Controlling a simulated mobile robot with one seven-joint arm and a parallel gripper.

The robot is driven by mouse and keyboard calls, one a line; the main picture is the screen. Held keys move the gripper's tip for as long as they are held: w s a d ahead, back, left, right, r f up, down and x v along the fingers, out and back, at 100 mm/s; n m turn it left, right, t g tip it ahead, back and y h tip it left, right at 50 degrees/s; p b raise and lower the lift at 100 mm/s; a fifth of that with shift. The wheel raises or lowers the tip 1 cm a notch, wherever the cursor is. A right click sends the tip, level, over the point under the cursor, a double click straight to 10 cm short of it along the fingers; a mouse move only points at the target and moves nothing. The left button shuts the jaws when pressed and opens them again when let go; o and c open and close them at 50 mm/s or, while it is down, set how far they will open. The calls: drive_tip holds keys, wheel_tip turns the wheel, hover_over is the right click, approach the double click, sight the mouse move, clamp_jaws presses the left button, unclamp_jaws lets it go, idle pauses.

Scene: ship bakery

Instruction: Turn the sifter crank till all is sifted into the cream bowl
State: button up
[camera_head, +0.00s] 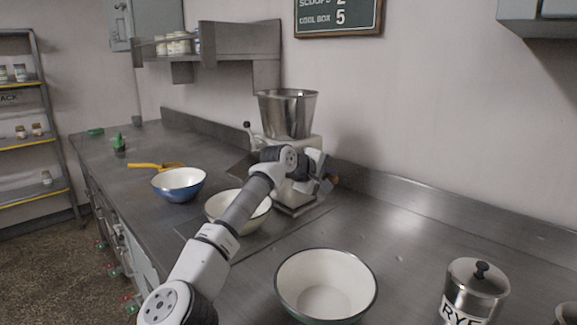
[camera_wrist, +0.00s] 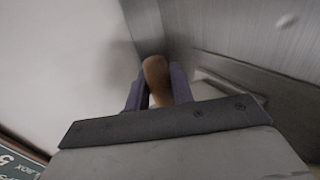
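The sifter (camera_head: 288,112) stands at the back of the steel counter, a metal hopper on a pale body. A cream bowl (camera_head: 217,203) stands at its front left, partly hidden by my arm; what it holds cannot be made out. My gripper (camera_head: 325,182) is at the sifter's right side. In the wrist view the brown wooden crank handle (camera_wrist: 156,75) sits between the two fingers of my gripper (camera_wrist: 158,92), which look closed on it. The hopper's contents cannot be seen.
Another pale bowl (camera_head: 326,288), dark-rimmed and empty-looking, stands in front right. A blue bowl (camera_head: 180,188) and a yellow tool (camera_head: 150,166) lie to the left. A canister marked RYE (camera_head: 474,290) stands at the right. A raised ledge (camera_head: 420,208) runs along the wall.

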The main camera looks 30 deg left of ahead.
drive_tip(key=o, duration=0.6)
drive_tip(key=b+v, duration=0.1)
drive_tip(key=v, duration=0.7)
drive_tip(key=shift+s, duration=0.1)
idle(0.4)
